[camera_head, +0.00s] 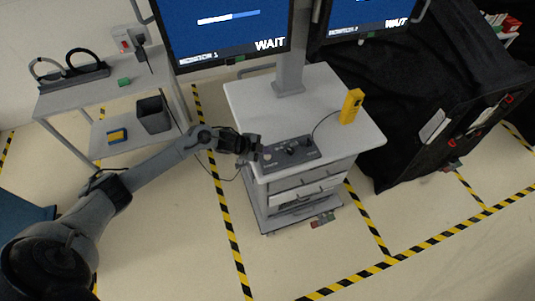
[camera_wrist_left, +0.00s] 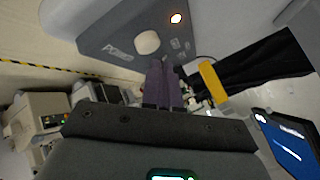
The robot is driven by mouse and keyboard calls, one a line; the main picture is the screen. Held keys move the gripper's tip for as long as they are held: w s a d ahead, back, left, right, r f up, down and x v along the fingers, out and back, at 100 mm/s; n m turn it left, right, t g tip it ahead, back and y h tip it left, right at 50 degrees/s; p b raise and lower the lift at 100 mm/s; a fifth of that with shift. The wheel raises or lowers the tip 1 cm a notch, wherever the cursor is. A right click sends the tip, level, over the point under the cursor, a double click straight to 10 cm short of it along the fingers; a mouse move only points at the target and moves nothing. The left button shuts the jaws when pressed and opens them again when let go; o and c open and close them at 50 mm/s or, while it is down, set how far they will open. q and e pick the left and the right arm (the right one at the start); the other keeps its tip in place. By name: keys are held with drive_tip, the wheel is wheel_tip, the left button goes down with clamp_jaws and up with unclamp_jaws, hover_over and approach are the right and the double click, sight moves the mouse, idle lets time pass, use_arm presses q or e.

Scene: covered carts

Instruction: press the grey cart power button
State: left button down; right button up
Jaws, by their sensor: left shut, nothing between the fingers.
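The grey cart (camera_head: 307,105) stands in the middle of the head view, with a dark grey control panel (camera_head: 305,160) on its top near the front edge. In the left wrist view the panel (camera_wrist_left: 95,22) fills the top, with a round pale button (camera_wrist_left: 147,42) beside partly readable lettering and a small lit orange-white lamp (camera_wrist_left: 176,18). My left gripper (camera_head: 256,150) is shut and empty at the panel's left end. In the wrist view its fingertips (camera_wrist_left: 160,62) point at the panel just below the pale button; I cannot tell whether they touch. My right gripper is not in view.
A yellow device (camera_head: 351,106) stands on the cart's right side, with a cable to the panel. Monitors (camera_head: 228,30) above read WAIT. A side table (camera_head: 90,97) stands left, and a black-draped cart (camera_head: 440,110) right. Striped tape marks the open floor.

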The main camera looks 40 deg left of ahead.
sight(265, 157)
use_arm(q)
drive_tip(key=shift+r+p, duration=2.2)
drive_tip(key=shift+r, duration=0.4)
drive_tip(key=shift+f, duration=0.1)
